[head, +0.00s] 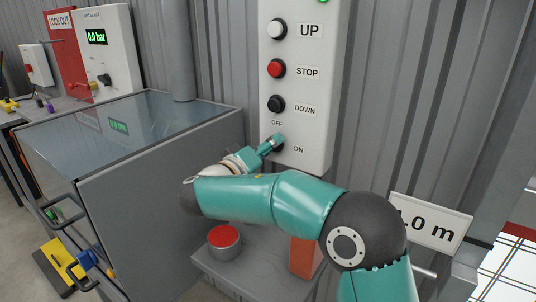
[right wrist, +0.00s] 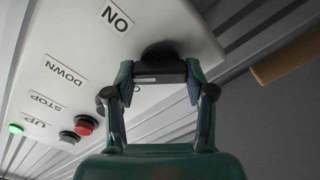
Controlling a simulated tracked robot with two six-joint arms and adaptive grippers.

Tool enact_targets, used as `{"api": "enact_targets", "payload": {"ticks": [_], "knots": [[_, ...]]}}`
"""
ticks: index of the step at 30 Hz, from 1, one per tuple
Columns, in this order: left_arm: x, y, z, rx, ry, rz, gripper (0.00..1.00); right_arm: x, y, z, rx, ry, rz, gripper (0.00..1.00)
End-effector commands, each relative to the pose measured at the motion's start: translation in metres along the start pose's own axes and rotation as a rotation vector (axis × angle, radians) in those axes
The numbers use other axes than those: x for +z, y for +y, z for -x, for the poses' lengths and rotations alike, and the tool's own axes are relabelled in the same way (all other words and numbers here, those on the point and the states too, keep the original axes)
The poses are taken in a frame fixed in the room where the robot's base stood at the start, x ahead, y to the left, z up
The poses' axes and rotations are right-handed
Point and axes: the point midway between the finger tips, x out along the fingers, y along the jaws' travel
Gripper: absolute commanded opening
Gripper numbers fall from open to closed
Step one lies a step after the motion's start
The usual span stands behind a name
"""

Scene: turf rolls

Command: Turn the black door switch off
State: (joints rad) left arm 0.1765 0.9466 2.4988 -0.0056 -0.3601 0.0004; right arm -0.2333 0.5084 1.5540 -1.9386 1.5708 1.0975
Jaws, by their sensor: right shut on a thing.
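The black door switch (head: 279,148) sits low on the white control panel, between the OFF label above and the ON label at its right. In the head view my right gripper (head: 271,144) covers most of it. In the right wrist view the fingers of my right gripper (right wrist: 160,72) are on both sides of the black switch (right wrist: 158,50), shut on its knob. Which way the knob points is hard to tell. My left gripper is not in view.
Above the switch are a black DOWN button (head: 276,104), a red STOP button (head: 276,68) and a white UP button (head: 277,29). A grey cabinet (head: 150,190) stands at left. A red-topped button (head: 224,237) is on a ledge below my right arm.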

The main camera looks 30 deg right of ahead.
Motion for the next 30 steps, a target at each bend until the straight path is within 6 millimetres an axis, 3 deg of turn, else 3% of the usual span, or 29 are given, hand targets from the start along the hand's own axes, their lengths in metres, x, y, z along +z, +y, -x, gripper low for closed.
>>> {"api": "enact_targets", "payload": {"ticks": [18, 30], "knots": [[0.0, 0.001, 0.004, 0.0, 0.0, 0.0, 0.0, -0.002, -0.003, 0.001, -0.003, 0.008, 0.551, 0.19], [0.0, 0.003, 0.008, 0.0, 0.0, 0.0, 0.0, -0.001, -0.004, 0.001, -0.003, 0.01, 0.717, 0.19]]}}
